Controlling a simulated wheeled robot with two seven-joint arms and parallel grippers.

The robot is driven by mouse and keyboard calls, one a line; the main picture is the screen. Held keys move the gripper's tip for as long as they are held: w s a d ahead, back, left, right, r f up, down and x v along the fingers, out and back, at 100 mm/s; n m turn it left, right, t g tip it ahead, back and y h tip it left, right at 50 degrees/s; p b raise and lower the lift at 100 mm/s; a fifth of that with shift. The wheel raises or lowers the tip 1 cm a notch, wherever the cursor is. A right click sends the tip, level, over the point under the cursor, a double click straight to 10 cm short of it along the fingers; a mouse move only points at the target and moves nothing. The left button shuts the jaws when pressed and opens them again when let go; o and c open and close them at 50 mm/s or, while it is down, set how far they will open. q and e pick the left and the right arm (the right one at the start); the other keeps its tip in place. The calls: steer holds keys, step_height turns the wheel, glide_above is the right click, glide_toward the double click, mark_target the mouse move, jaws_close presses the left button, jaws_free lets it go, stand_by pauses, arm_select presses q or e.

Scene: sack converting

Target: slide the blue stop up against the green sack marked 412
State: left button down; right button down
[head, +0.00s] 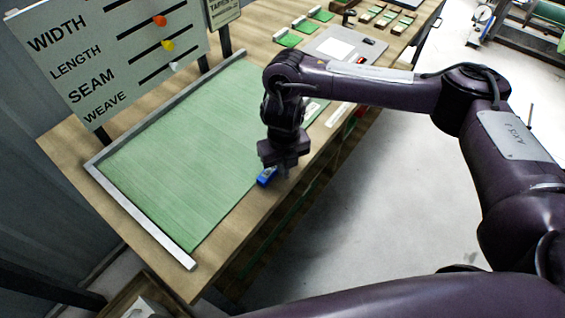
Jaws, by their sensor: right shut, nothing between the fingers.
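A large green sack (175,150) lies flat on the wooden table, its left side along a grey metal rail. A white label shows partly behind my right wrist; I cannot read a number on it. The small blue stop (266,177) is at the right edge of the sack, near the table's front edge. My right gripper (282,168) points down right beside the stop, its fingers shut and empty. It partly covers the stop. I cannot tell whether the gripper touches the stop or whether the stop touches the sack. My left gripper is not in view.
A sign board (110,50) with width, length, seam and weave sliders stands behind the sack. A metal rail (140,218) bounds the sack's near-left end. Small green swatches (288,39) and a grey plate (335,46) lie farther back. Open floor (400,200) is right of the table.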

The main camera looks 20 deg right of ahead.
steer(key=shift+s+d+p, duration=0.35)
steer(key=shift+s+d, duration=0.15)
steer(key=shift+s, duration=0.2)
step_height(320, 180, up, 8)
steer(key=p, duration=0.7)
